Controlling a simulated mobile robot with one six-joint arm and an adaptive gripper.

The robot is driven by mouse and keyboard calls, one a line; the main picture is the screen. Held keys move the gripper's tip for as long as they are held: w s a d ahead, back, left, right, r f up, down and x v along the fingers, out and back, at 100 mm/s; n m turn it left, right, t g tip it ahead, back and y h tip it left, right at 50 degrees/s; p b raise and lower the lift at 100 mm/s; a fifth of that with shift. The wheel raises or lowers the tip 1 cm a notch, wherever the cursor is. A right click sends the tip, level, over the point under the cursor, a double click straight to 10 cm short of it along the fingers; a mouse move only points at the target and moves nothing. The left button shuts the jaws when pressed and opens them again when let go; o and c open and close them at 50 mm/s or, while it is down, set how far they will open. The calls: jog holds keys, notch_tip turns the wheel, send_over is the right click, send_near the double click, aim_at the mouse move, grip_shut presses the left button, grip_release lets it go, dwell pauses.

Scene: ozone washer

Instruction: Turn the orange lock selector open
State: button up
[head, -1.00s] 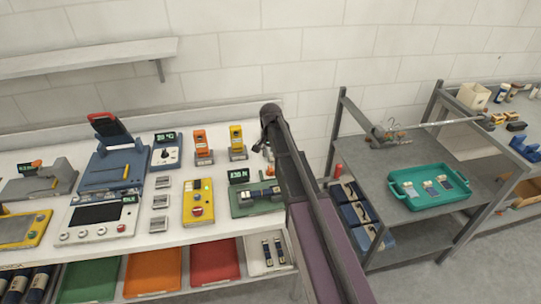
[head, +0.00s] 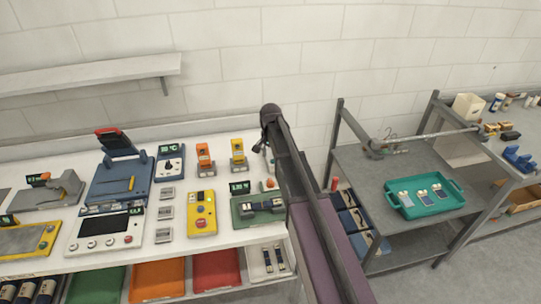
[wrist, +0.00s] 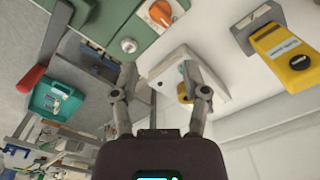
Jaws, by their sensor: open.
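An orange round selector knob (wrist: 160,13) with a white pointer sits on a green panel (wrist: 140,30) at the top of the wrist view. A white round knob (wrist: 129,45) is on the same panel. In the head view, the green unit (head: 258,208) is on the bench, with a small orange knob (head: 270,184) at its right rear. My gripper (wrist: 160,70) is open, with its two fingers apart below the panel in the wrist picture. A white box (wrist: 180,75) shows between and beyond the fingers. In the head view my dark arm hides most of the gripper.
A yellow-topped unit (wrist: 293,52) lies right of the fingers. In the head view, an orange unit (head: 204,158), a yellow unit (head: 237,155) and a yellow button box (head: 201,213) crowd the bench. A teal tray (head: 425,205) is on the grey cart to the right.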

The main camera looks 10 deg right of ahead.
jog(key=s+a+f+n+b, duration=0.1)
jog(key=s+f+n+b, duration=0.7)
jog(key=s+f+b, duration=1.4)
jog(key=shift+s+f, duration=0.25)
jog(key=shift+s, duration=1.8)
jog(key=shift+r, duration=0.1)
notch_tip(320, 180, up, 5)
jog(key=p, duration=0.4)
jog(key=shift+f+p, duration=0.2)
jog(key=shift+p, duration=0.2)
